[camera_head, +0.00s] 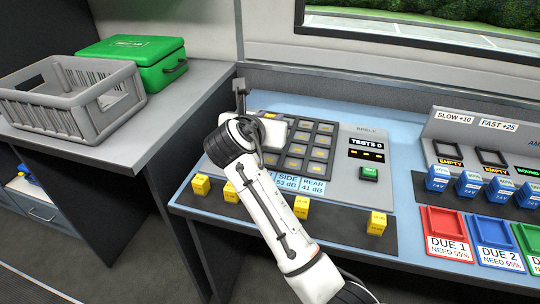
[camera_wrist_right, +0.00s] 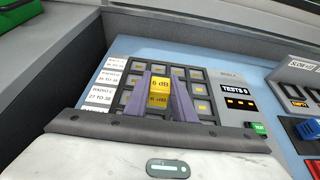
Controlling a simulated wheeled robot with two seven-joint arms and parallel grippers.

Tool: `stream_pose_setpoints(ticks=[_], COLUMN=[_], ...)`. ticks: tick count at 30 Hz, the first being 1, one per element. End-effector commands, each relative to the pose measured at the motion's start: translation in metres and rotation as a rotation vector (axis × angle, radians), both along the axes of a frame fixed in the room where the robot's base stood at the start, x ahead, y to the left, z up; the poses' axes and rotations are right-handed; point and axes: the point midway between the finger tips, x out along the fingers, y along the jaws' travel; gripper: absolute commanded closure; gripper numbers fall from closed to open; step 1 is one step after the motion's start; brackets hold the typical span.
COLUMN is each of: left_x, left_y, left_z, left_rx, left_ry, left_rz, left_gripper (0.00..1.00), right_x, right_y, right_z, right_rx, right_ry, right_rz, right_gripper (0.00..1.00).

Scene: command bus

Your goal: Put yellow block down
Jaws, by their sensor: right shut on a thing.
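A yellow block marked "6 dB" (camera_wrist_right: 161,84) is between the two purple-grey fingers of my right gripper (camera_wrist_right: 163,92) in the wrist view. The block is over the grid of dark square cells (camera_wrist_right: 203,105); I cannot tell whether it touches the panel. In the head view my right gripper (camera_head: 272,130) is over the left part of the grid (camera_head: 322,141), and my wrist hides the held block and some cells. Several other yellow blocks, such as the one at the right end (camera_head: 377,223), stand on the dark front strip (camera_head: 340,222). My left gripper is not in view.
A green button (camera_head: 369,173) and a "TESTS 0" display (camera_head: 367,144) are right of the grid. Blue blocks (camera_head: 467,184) and coloured trays (camera_head: 447,222) stand further right. A grey crate (camera_head: 62,117) and green case (camera_head: 130,50) sit on the left counter.

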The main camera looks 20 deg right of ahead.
Motion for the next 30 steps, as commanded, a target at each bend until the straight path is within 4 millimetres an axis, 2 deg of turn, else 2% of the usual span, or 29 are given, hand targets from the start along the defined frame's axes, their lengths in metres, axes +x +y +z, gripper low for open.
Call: stream_pose_setpoints(ticks=[1,3,10,16,29,30], left_x=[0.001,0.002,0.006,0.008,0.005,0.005], left_y=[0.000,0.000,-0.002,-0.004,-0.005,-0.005], left_z=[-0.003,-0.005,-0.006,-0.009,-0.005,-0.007], left_rx=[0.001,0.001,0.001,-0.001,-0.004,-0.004], left_ry=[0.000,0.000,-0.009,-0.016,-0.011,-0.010], left_rz=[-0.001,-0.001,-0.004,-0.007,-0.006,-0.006], left_gripper=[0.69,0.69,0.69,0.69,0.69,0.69], right_x=[-0.001,-0.001,-0.001,-0.001,-0.001,-0.001], right_y=[0.000,-0.001,-0.001,-0.001,-0.001,-0.001], right_z=[-0.013,-0.025,-0.049,-0.082,-0.087,-0.088], right_rx=[-0.001,-0.003,-0.001,-0.002,-0.003,-0.002], right_ry=[0.005,0.004,0.003,0.004,0.002,0.001], right_rz=[-0.001,0.000,-0.001,-0.001,-0.001,-0.001], right_gripper=[0.99,0.99,0.99,0.99,0.99,0.70])
